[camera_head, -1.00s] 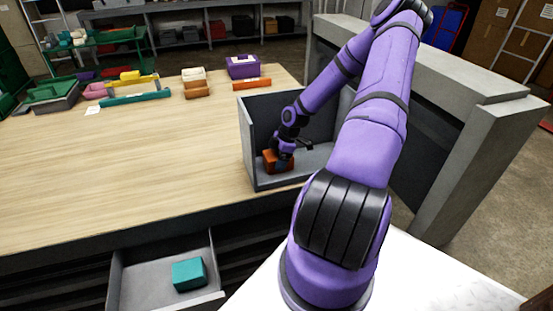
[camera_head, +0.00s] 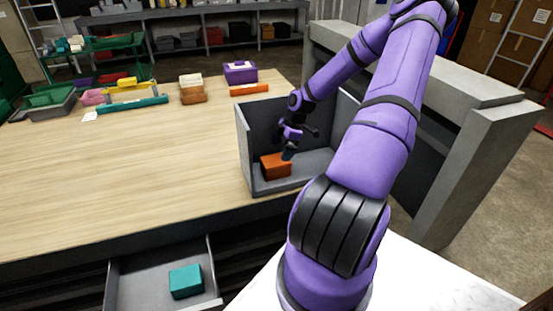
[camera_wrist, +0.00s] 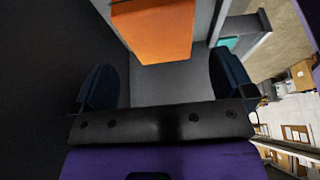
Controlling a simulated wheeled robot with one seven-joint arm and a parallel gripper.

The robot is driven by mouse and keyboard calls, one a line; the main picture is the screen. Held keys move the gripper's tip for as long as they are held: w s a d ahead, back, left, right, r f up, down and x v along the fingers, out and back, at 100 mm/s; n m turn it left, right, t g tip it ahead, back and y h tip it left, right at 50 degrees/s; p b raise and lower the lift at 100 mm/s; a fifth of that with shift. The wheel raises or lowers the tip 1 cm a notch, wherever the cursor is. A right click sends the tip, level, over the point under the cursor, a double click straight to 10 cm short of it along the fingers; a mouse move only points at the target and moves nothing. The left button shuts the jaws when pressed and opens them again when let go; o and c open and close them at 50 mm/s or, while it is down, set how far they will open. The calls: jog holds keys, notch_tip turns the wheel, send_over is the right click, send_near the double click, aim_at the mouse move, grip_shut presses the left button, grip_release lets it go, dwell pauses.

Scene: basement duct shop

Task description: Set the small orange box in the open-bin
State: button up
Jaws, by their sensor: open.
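The small orange box (camera_head: 275,166) rests on the floor of the grey open-bin (camera_head: 244,146), near its front left corner. In the wrist view the orange box (camera_wrist: 158,32) shows beyond the fingers, at the top. My gripper (camera_head: 288,150) is inside the bin, just above and behind the box. In the wrist view my gripper (camera_wrist: 157,88) has its two dark fingers wide apart, with nothing between them. The box looks apart from the fingers.
An open drawer (camera_head: 130,287) below the bench holds a teal box (camera_head: 186,281). An orange bar (camera_head: 249,89) and a purple box (camera_head: 240,72) lie behind the bin. The bench top (camera_head: 130,165) left of the bin is clear.

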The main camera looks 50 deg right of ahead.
jog(key=shift+v, duration=2.15)
